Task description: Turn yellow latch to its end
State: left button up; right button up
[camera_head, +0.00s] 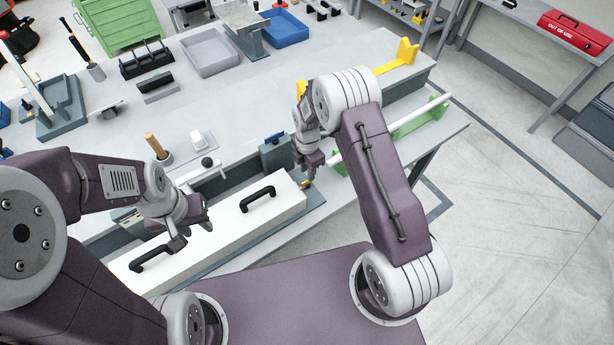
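A small yellow latch (306,184) sits at the right end of the long white cover (228,226), which has two black handles. My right gripper (309,174) points down just above and at the latch. Its fingertips are small and partly overlap, so I cannot tell whether they touch or grip the latch. My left gripper (192,234) hangs over the left half of the white cover, between the two handles, with its fingers apart and nothing seen between them.
The grey bench (280,85) carries a grey tray (211,52), a blue tray (285,27) and a wooden-handled tool (155,146) behind the cover. A yellow bracket (400,60) stands at the bench's right. A white rod (405,118) extends right of my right gripper. Floor at right is clear.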

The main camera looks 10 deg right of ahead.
aim_at(305, 185)
notch_tip(305, 185, down, 5)
jog(key=shift+p, duration=0.4)
grip_shut()
